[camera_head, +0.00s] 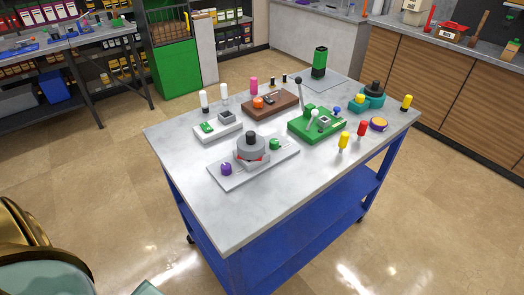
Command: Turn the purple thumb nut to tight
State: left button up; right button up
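A small purple knob, which looks like the purple thumb nut (226,169), sits at the left end of a flat grey plate (232,181) near the front of the table. On the same plate, right of the purple nut, stands a round grey pump-like body (251,147) with red parts around its foot. A green knob (275,144) is at the plate's right side. The nut is too small here to tell how tight it is. Neither of my grippers is in view.
The grey tabletop (190,195) is clear in front of the plate. Behind it are a white block (218,131), a brown block (270,105) and a green fixture (315,125). Several coloured pegs stand around. A gold-rimmed, teal object (40,262) is at bottom left.

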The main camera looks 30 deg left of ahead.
aim_at(226, 167)
jog(key=u, duration=1.3)
